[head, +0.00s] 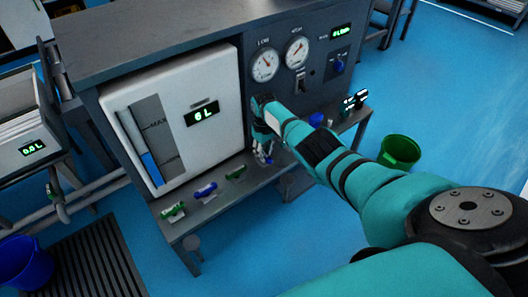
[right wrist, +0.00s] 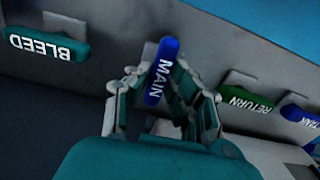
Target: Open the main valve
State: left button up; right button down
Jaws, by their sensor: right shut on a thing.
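The main valve's blue handle, marked MAIN (right wrist: 161,72), sits between the fingers of my right gripper (right wrist: 160,98) in the right wrist view. It stands steeply in that picture, at an angle to the neighbouring handles. My right gripper is shut on it. In the head view, my right gripper (head: 264,152) is at the bench front, below the gauges and right of the white tank panel. The main handle cannot be made out there behind the gripper and arm. My left gripper is not in view.
Close to the gripper are a green BLEED handle (right wrist: 45,45) on one side and a green RETURN handle (right wrist: 248,97) and blue TANK handle (right wrist: 298,112) on the other. The tank display (head: 202,115) reads 6 L. A green bucket (head: 400,151) stands on the floor at right.

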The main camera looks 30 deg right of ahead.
jog(key=c, duration=1.2)
grip_release()
jog(key=shift+r, duration=0.1)
notch_tip(320, 180, up, 12)
